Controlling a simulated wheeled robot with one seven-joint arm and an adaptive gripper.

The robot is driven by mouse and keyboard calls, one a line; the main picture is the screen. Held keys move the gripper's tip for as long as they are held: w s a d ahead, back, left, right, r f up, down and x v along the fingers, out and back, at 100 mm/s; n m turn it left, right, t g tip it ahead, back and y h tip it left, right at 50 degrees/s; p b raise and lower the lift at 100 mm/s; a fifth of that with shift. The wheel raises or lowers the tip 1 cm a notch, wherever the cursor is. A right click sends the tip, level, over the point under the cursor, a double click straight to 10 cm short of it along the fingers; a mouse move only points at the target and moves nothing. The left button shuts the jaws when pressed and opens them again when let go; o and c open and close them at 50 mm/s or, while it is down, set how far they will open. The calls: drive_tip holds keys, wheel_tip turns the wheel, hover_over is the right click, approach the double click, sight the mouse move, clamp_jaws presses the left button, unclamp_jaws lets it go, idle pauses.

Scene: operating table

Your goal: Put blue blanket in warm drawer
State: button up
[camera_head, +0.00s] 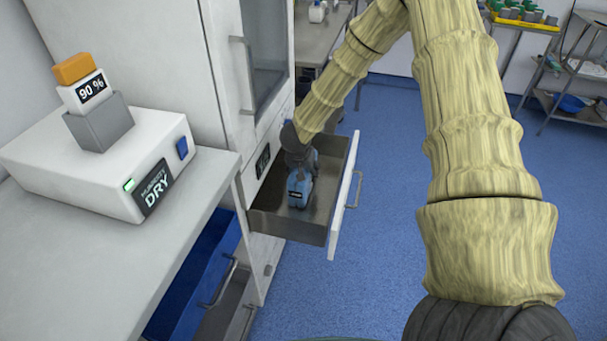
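The blue blanket (299,194), a small folded blue bundle with a dark label, is inside the open drawer (279,224). It appears to stand on the drawer's floor, towards the cabinet side. The drawer is pulled out of the white cabinet, and a small dark display is on the cabinet face beside it. My dark gripper (303,160) reaches down into the drawer at the top of the blanket. Its fingers are too small and partly hidden, so I cannot tell whether they grip the blanket.
A white humidity device (85,165) reading DRY sits on the left counter (205,190), with an orange-capped 90 % bottle on it. A lower blue drawer (203,275) is also open below. Blue floor is clear to the right. Metal shelving (566,75) stands far right.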

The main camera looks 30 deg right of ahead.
drive_tip(key=shift+f, duration=0.25)
drive_tip(key=o, duration=1.4)
drive_tip(key=shift+r, duration=0.1)
drive_tip(key=p+v, duration=0.2)
drive_tip(key=v, duration=1)
